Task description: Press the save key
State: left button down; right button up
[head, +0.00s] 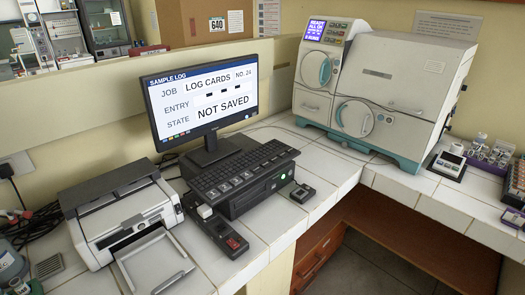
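The monitor (203,105) stands on the tiled counter and shows a sample log with "LOG CARDS", "NO. 24", a dashed entry line and "NOT SAVED". A black keyboard (243,165) lies in front of it on a black computer case (262,190) with a lit green button (283,205). Several larger light-marked keys (222,187) run along the keyboard's front edge. Their labels are too small to read, so I cannot tell which is the save key. No key is visibly covered. Neither of my grippers is in view.
A white printer (125,215) stands left of the computer. A large white analyzer (385,85) stands at the back right. The counter's front edge borders an open floor gap.

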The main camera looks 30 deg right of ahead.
aim_at(265, 164)
jog(key=i+l, duration=0.15)
jog(key=l, duration=0.2)
jog(key=i+l, duration=0.1)
jog(key=l, duration=0.3)
jog(key=i+l, duration=0.15)
jog(key=l, duration=0.2)
jog(key=i+l+u, duration=0.1)
jog(key=l, duration=0.25)
jog(key=i+l, duration=0.1)
jog(key=l, duration=0.3)
jog(key=i+l, duration=0.15)
jog(key=l, duration=0.2)
jog(key=i+l, duration=0.1)
jog(key=l, duration=0.3)
